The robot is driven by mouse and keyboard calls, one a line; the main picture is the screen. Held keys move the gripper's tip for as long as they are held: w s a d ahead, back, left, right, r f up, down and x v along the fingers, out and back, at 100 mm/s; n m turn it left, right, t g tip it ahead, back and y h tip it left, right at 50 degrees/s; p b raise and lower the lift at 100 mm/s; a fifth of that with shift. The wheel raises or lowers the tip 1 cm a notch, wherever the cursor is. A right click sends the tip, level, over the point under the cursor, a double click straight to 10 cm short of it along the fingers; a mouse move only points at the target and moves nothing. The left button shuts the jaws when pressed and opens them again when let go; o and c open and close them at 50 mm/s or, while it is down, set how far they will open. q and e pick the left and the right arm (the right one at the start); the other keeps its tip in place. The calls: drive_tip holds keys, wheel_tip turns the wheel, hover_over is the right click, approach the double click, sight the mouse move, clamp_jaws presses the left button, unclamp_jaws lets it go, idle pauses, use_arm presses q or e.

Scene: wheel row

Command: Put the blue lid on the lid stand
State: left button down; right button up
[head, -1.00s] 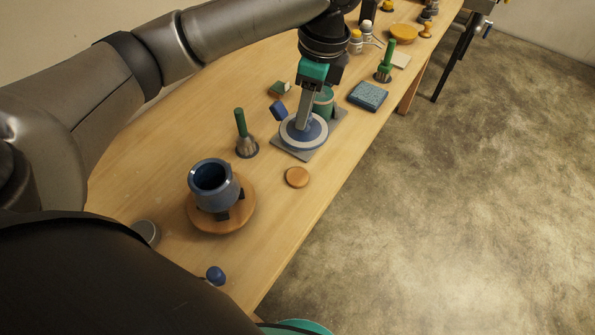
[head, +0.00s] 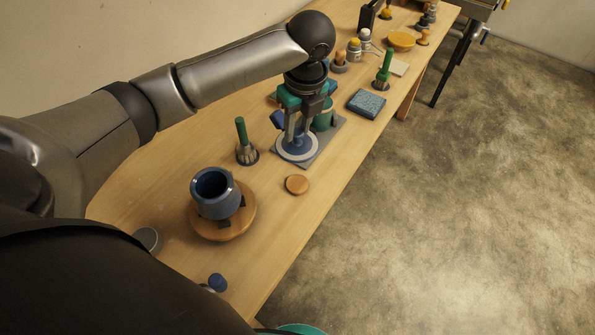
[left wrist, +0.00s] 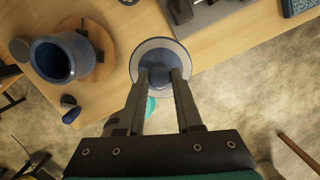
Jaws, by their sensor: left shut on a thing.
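The blue lid (head: 283,149) is a round disc with a pale rim. My left gripper (head: 297,145) points down and is shut on its knob. The left wrist view shows the lid (left wrist: 144,50) between and beyond the fingertips (left wrist: 160,78). In the head view the lid overlaps the near end of a grey board (head: 322,145); I cannot tell whether it touches. This board, with a blue upright piece (head: 277,118) and a teal cup (head: 324,117), may be the lid stand, but I cannot be sure. My right gripper is not in view.
A blue pot (head: 214,207) sits on a round wooden wheel (head: 243,222). A tool holder with a green handle (head: 241,132), a wooden disc (head: 297,185) and a blue-topped item (head: 217,282) stand nearby. A blue textured block (head: 366,103) lies farther back. The table's front edge is close.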

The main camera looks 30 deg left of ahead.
sight(301, 148)
use_arm(q)
wheel_tip(301, 148, down, 14)
drive_tip(key=shift+f+b, duration=0.15)
drive_tip(key=shift+b, duration=1.1)
drive_tip(key=c, duration=0.6)
unclamp_jaws()
drive_tip(key=shift+f, duration=0.1)
drive_tip(key=r+p, duration=0.1)
drive_tip(key=r, duration=0.3)
drive_tip(key=d+r, duration=0.1)
drive_tip(key=r, duration=0.3)
drive_tip(key=s+r+p, duration=0.1)
drive_tip(key=r, duration=0.3)
drive_tip(key=shift+d+r+p, duration=0.15)
drive_tip(key=shift+d+p, duration=0.15)
